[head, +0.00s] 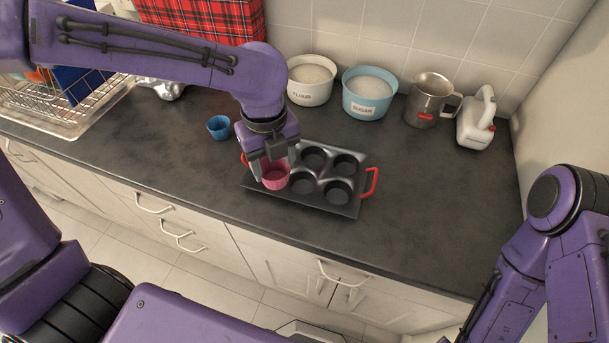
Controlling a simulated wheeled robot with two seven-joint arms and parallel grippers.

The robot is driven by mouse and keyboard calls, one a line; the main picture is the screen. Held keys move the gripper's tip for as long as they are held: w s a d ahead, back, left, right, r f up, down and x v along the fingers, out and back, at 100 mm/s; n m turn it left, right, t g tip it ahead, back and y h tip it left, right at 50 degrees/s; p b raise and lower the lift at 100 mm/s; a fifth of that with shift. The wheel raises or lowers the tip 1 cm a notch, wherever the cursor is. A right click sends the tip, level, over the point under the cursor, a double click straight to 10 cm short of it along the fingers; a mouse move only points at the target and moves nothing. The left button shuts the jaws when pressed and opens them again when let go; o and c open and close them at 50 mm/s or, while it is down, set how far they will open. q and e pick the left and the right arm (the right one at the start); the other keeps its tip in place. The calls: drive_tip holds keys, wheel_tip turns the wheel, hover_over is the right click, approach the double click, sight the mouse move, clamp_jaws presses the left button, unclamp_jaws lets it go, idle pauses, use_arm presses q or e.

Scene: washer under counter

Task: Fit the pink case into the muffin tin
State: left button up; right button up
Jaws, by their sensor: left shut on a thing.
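The pink case (276,178) is a small fluted cup held upright in my left gripper (272,170), which is shut on it. The dark muffin tin (322,196) lies on the counter with red handles at its left and right ends. The case is over the left part of the tin, in front of the left end. Cups in the middle and right of the tin look empty. The gripper and case hide the tin's left cups, so I cannot tell whether the case touches the tin. My right gripper is out of view; only my right arm shows at the right edge.
A blue case (219,127) stands on the counter left of the tin. Behind are a flour bowl (310,82), a blue sugar bowl (369,95), a metal mug (430,101) and a white jug (477,122). A dish rack (62,112) is at far left. Counter right of the tin is clear.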

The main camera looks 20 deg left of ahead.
use_arm(q)
drive_tip(key=w+d+f, duration=0.1)
drive_tip(key=f, duration=0.1)
drive_tip(key=w+d+f, duration=0.1)
drive_tip(key=w+f, duration=0.1)
drive_tip(key=w+d+f+p, duration=0.1)
drive_tip(key=w, duration=0.1)
drive_tip(key=shift+w+d+f, duration=0.1)
drive_tip(key=shift+w+f, duration=0.15)
drive_tip(key=shift+f, duration=0.15)
drive_tip(key=f, duration=0.3)
drive_tip(key=shift+w+d+f, duration=0.25)
drive_tip(key=shift+d, duration=0.1)
drive_tip(key=shift+w+f, duration=0.1)
drive_tip(key=shift+f, duration=0.2)
drive_tip(key=shift+a, duration=0.1)
drive_tip(key=o, duration=0.6)
drive_tip(key=shift+f, duration=0.1)
drive_tip(key=o, duration=0.4)
